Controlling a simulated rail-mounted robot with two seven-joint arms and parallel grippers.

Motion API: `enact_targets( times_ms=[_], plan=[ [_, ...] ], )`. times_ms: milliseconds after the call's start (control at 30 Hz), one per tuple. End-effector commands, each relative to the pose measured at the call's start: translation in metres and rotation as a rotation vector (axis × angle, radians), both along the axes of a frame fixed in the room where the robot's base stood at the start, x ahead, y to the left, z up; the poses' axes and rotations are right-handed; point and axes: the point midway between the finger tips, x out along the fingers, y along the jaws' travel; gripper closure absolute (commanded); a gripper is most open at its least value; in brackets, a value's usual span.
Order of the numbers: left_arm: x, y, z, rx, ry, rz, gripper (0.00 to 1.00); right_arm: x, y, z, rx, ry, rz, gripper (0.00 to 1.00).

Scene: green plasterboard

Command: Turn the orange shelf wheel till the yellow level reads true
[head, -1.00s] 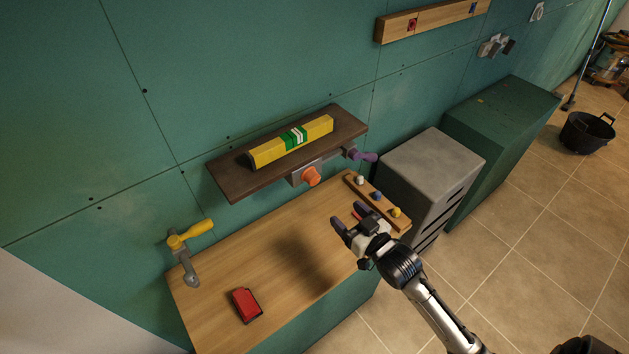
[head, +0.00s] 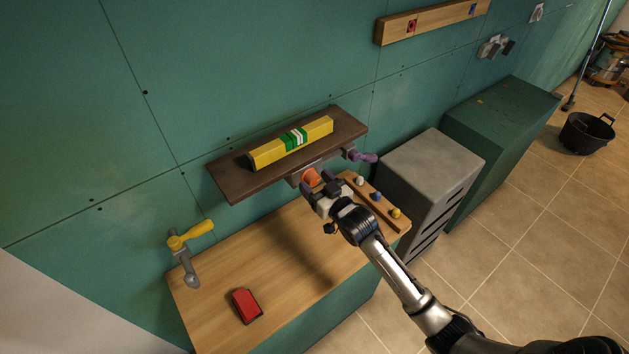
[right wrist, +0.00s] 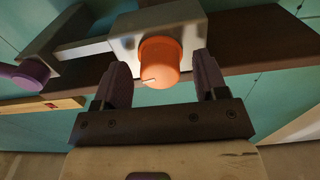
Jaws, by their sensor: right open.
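The yellow level (head: 291,142) with green and white bands lies along the dark shelf (head: 234,181) on the wall. The shelf slopes, its right end higher in the head view. The orange wheel (head: 311,178) sits on a grey metal block under the shelf's front edge. In the right wrist view the orange wheel (right wrist: 160,62) has a white mark at its lower left. My right gripper (head: 317,184) is open, with its fingers on either side of the wheel; a gap shows on both sides in the wrist view (right wrist: 163,82). The level's bubble is too small to read. My left gripper is not in view.
A purple handle (head: 361,155) sticks out right of the wheel. Below are a wooden bench (head: 262,262), a strip with coloured knobs (head: 376,196), a red block (head: 245,306) and a yellow-handled crank (head: 190,234). A grey cabinet (head: 432,160) stands to the right.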

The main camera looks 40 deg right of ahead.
Motion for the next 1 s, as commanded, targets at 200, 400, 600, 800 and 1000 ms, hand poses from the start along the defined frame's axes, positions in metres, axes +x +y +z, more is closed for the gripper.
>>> enact_targets(
  times_ms=[200, 400, 600, 800, 1000],
  plan=[
    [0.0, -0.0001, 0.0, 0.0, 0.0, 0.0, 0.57, 0.0088, -0.0006, 0.0003, 0.0, 0.0, 0.0, 0.34],
    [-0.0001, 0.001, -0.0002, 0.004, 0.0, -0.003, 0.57, 0.0093, -0.0006, 0.0004, 0.0, -0.001, 0.0, 0.34],
    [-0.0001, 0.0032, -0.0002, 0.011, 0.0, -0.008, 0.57, 0.0092, -0.0006, 0.0004, 0.0, -0.001, 0.0, 0.45],
    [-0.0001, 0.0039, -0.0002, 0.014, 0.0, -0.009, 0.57, 0.0091, -0.0006, 0.0004, 0.0, -0.001, 0.0, 0.64],
    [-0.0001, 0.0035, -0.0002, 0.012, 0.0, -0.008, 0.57, 0.009, -0.0005, 0.0004, 0.0, -0.001, 0.0, 0.82]
  ],
)
